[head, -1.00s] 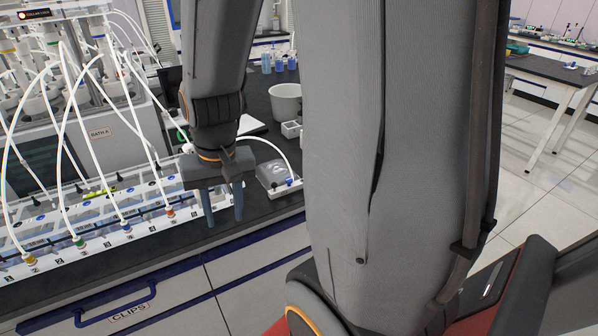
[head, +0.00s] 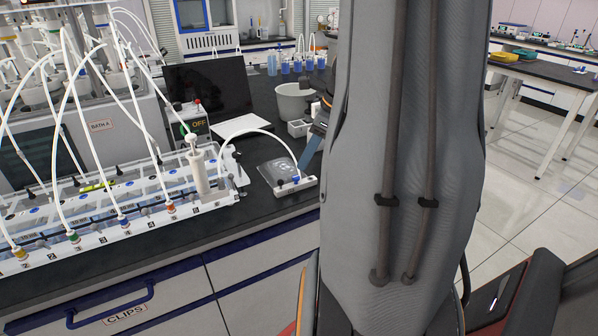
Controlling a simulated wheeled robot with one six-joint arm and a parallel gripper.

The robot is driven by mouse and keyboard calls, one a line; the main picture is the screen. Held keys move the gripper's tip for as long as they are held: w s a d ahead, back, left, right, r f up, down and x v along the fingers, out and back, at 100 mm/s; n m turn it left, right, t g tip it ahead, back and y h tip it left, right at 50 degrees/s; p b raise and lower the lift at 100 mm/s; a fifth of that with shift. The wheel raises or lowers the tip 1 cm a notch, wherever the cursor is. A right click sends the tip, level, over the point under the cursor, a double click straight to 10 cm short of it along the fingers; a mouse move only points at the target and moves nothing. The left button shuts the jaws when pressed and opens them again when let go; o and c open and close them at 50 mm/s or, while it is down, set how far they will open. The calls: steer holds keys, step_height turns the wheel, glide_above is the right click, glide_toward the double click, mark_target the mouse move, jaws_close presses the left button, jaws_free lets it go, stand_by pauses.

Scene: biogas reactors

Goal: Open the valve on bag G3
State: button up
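A clear gas bag (head: 278,170) lies on the dark bench top, its front edge on a white strip holder (head: 291,187). A small blue valve part (head: 296,179) sits at the holder, and a white tube arches to it from the rack. I cannot read a G3 label on it or tell the valve's position.
A clear rack (head: 130,205) with several tubes and coloured fittings stands left, with a white cylinder (head: 199,172) at its right end. Behind are an OFF switch box (head: 196,122), a laptop (head: 208,92), a beige bucket (head: 293,102) and small white boxes (head: 299,128).

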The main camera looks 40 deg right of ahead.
mark_target(296, 177)
steer(key=x, duration=0.6)
jaws_close()
